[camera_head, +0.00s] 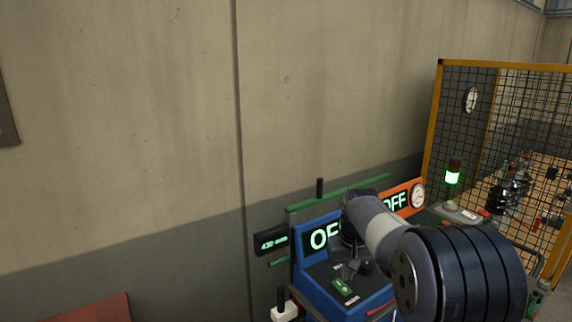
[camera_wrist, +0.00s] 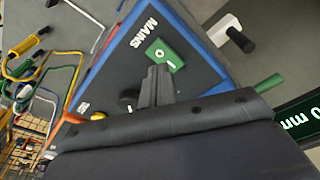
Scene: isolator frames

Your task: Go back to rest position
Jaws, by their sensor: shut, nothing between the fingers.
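My gripper (camera_head: 350,268) is over the sloped dark top of a blue control box (camera_head: 312,284), in front of its display, which is partly covered by my arm and shows "OF". A green switch (camera_head: 342,287) is on that top, just below the fingers in the picture. In the wrist view, my gripper (camera_wrist: 158,72) is shut and empty, its fingertips pointing at the green switch (camera_wrist: 160,54) marked O and I beside the word MAINS. Whether the tips touch the panel cannot be told. A black knob (camera_wrist: 128,98) is left of the fingers.
An orange unit (camera_head: 418,183) showing "OFF" with a gauge stands behind my arm. A green rail (camera_head: 372,186) and a small green-lit display (camera_head: 271,241) adjoin the box.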

